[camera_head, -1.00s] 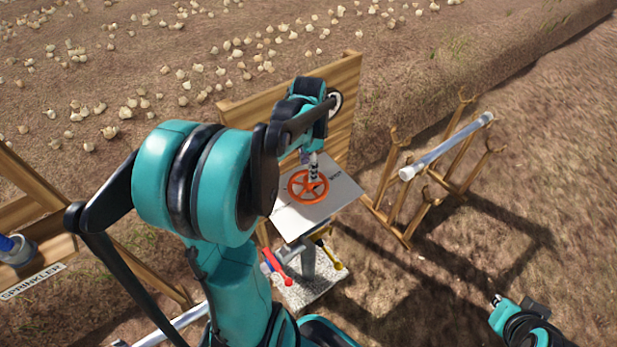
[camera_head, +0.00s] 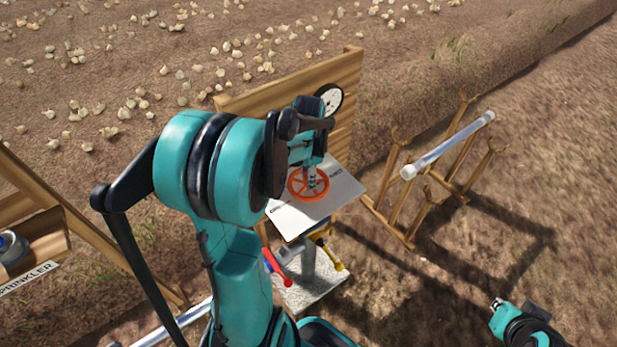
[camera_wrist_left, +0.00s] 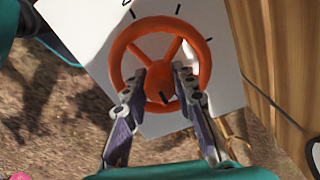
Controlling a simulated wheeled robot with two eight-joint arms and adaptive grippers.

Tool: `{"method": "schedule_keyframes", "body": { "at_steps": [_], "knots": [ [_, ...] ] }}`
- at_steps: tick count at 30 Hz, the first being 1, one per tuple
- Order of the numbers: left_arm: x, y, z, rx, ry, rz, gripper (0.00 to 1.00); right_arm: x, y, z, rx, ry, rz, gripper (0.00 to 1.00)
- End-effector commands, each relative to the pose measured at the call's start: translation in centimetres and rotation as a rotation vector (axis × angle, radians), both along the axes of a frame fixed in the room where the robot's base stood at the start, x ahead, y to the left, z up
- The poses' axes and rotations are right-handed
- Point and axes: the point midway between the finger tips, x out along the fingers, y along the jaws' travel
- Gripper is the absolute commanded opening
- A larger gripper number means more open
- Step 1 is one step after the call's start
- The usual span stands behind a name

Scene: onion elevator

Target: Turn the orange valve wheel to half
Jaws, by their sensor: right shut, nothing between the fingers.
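The orange valve wheel (camera_head: 295,183) lies on a tilted white panel (camera_head: 347,190) with black marks. It fills the upper middle of the left wrist view (camera_wrist_left: 120,55), where a short black mark shows on its lower part. My left gripper (camera_wrist_left: 161,80) reaches over the wheel, its two fingers apart on either side of the wheel's lower middle. Whether they touch it I cannot tell. In the head view my left gripper (camera_head: 312,180) is at the wheel, partly covered by its arm. My right gripper (camera_head: 497,303) is shut and empty at the lower right, far from the wheel.
A round gauge (camera_head: 331,97) sits on the wooden board (camera_head: 345,70) behind the panel. Red (camera_head: 278,266) and yellow (camera_head: 333,258) handles are below it. A wooden rack (camera_head: 398,200) holds a grey pipe (camera_head: 447,145) to the right. A sprinkler sign (camera_head: 30,278) is at left.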

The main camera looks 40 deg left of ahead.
Motion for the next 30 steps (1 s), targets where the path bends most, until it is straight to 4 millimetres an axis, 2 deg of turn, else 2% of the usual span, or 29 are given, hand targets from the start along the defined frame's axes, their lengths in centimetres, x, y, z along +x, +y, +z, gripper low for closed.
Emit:
{"method": "schedule_keyframes", "body": {
  "at_steps": [8, 14, 30],
  "knots": [
    [-0.01, 0.0, 0.0, 0.0, 0.0, 0.017, 0.0, 0.0, 0.0, 0.02, 0.0, 0.0, 0.0, 0.0],
    [-0.01, -0.01, 0.02, 0.0, 0.0, 0.093, 0.0, 0.0, 0.0, 0.19, 0.0, 0.0, 0.0, 0.0],
    [0.0, 0.02, 0.02, 0.0, 0.0, 0.564, 0.0, 0.0, 0.0, 0.86, 0.0, 0.0, 0.0, 0.0]
  ]
}}
